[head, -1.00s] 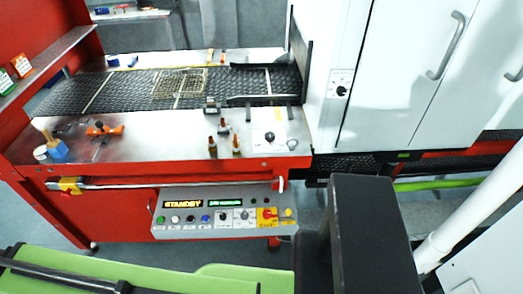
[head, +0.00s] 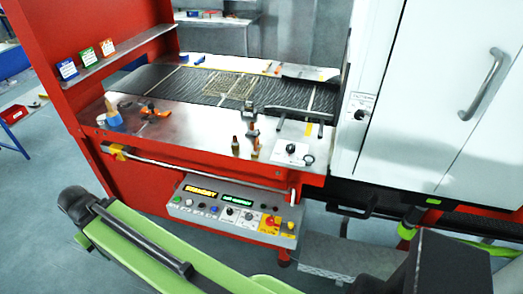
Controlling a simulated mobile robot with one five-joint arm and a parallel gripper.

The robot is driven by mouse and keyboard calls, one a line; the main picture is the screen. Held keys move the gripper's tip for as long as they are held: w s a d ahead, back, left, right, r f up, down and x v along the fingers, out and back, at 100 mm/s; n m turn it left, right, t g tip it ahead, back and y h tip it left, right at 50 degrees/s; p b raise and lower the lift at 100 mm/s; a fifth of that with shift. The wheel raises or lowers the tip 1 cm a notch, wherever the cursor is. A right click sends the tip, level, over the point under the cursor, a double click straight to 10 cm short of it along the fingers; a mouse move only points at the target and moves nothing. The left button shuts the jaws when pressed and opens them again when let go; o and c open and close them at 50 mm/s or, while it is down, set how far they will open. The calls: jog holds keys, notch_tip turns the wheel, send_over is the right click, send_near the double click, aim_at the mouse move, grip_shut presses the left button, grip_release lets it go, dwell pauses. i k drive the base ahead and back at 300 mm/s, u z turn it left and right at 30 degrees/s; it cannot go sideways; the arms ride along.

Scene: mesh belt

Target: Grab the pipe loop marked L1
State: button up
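I cannot make out any L1 mark, so I cannot tell which thing is the pipe loop. A dark bar with bent ends (head: 292,113) stands on the steel deck at the belt's near right edge. A small dark ring (head: 308,160) lies by a white plate with a black knob (head: 291,149) at the deck's right corner. My gripper's fingers do not show. Green and black parts of my own body cross the bottom of the head view.
A control panel (head: 236,212) juts out below. A white cabinet (head: 420,90) bounds the right. Grey floor is open at left.

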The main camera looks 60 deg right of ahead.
aim_at(256, 152)
jog(key=z, duration=0.35)
jog(key=i, duration=1)
jog(key=u, duration=0.05)
